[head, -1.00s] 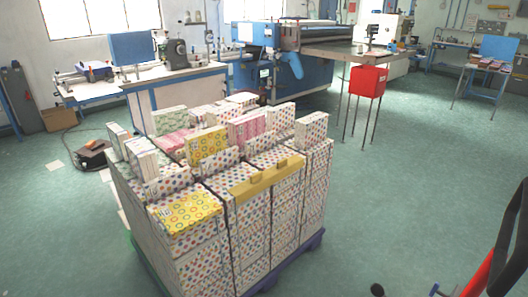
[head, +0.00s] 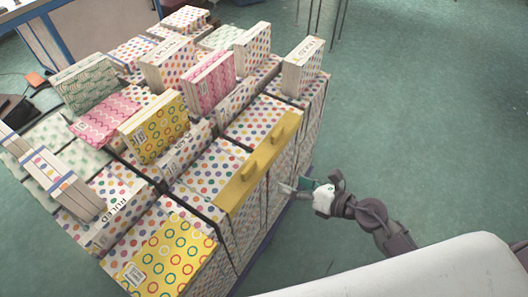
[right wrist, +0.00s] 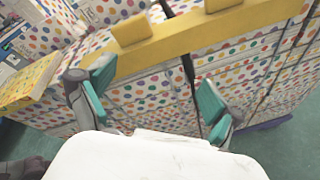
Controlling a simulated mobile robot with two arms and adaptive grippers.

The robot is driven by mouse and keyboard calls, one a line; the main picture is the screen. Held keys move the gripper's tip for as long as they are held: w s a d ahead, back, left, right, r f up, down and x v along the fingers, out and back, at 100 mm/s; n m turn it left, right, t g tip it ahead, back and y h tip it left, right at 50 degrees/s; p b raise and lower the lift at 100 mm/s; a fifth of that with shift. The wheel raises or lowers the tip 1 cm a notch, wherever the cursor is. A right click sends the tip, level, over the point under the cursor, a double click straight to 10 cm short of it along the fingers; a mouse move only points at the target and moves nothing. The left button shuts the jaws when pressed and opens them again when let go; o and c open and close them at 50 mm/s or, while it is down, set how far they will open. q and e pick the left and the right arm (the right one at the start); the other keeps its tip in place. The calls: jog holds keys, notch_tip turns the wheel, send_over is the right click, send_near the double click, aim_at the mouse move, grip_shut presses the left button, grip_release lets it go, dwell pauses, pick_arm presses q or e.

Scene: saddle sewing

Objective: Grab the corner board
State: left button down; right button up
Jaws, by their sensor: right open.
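The corner board is a yellow angled strip with two raised yellow grips (head: 258,163). It lies along the top right edge of the stack of dotted boxes, over black straps. In the right wrist view the corner board (right wrist: 190,45) runs across the top, just beyond the fingertips. My right gripper (head: 296,186) is beside the stack's right face, a little below and to the right of the board. In the right wrist view the right gripper (right wrist: 157,78) has its teal-padded fingers wide apart with nothing between them. My left gripper is not in view.
The stack of dotted boxes (head: 205,178) carries loose upright packs on top, including a pink pack (head: 211,83) and a yellow pack (head: 160,130) behind the board. Black straps cross the stack. Green floor (head: 420,110) to the right is clear.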

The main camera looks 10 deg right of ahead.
aim_at(251, 168)
notch_tip(251, 168, up, 7)
jog(key=s+a+n+g, duration=0.1)
jog(key=s+a+n, duration=0.1)
jog(key=n, duration=0.6)
jog(key=p+x, duration=0.1)
jog(key=x, duration=0.7)
jog(key=shift+f, duration=0.1)
jog(key=shift+g, duration=0.3)
jog(key=p+x, duration=0.1)
jog(key=x, duration=0.4)
jog(key=shift+w+f, duration=0.1)
jog(key=shift+f, duration=0.05)
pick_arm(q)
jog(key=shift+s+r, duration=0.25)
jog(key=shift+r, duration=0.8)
pick_arm(e)
jog(key=shift+c, duration=0.4)
jog(key=c, duration=1.4)
